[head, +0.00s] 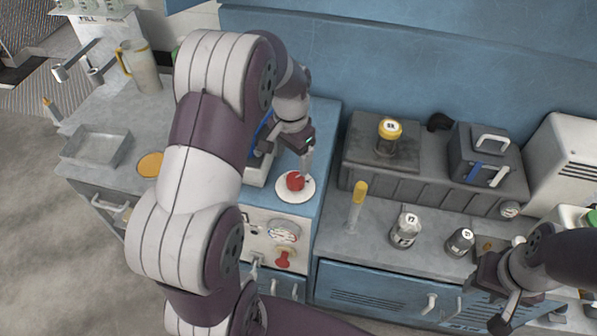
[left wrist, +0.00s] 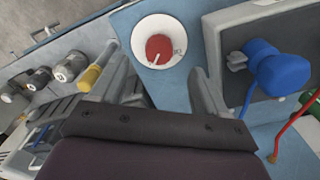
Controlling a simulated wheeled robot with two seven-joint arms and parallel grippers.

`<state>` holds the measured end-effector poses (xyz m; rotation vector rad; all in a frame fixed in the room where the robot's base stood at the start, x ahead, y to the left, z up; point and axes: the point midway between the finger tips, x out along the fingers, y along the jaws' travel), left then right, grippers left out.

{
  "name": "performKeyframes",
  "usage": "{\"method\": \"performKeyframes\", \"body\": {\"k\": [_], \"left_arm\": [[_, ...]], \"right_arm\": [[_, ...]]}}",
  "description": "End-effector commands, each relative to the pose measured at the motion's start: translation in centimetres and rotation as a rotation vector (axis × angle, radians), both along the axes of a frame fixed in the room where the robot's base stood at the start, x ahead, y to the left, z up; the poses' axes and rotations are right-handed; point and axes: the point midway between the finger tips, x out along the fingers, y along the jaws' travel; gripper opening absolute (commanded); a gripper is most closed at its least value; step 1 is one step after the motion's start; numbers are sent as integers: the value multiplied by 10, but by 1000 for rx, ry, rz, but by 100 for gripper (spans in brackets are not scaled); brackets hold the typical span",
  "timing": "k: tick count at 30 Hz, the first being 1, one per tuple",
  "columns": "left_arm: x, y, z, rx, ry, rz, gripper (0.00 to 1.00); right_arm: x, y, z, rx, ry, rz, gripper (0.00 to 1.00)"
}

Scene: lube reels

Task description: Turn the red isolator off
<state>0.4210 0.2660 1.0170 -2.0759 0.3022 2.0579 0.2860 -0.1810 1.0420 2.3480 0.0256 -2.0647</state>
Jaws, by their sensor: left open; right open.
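The red isolator is a round red knob (head: 295,181) on a white round plate (head: 294,195), set on the blue cabinet top. In the left wrist view the red knob (left wrist: 159,48) carries a pale pointer line towards the lower left, and its white plate (left wrist: 141,30) surrounds it. My left gripper (head: 287,160) is above and just behind the knob, open. In the left wrist view its two fingers (left wrist: 166,85) stand apart, with the knob beyond the gap between them, not gripped. My right gripper (head: 497,297) is open and empty at the lower right, far from the knob.
A gauge (head: 284,231) and a red handle (head: 283,259) are on the cabinet front below the knob. A yellow-topped dispenser (head: 357,205) and labelled jars (head: 405,231) are to the right.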

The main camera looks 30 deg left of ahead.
Motion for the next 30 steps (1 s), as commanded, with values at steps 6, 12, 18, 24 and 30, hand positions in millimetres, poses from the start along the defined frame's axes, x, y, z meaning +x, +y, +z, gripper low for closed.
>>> {"method": "performKeyframes", "body": {"k": [6, 12, 18, 24, 30], "left_arm": [[0, -1, -54, -1, 3, 1, 75], [0, -1, -82, 0, 0, 1, 75], [1, 0, -86, 0, -2, 1, 75], [1, -1, -86, 0, -2, 1, 46], [1, 0, -86, 1, -1, 2, 19]], "right_arm": [[0, 0, 7, 0, 0, 0, 43], [0, 0, 9, 0, 0, 0, 43], [0, 0, 9, 0, 0, 0, 43], [0, 0, 9, 0, 0, 0, 43], [0, 0, 9, 0, 0, 0, 43]]}}
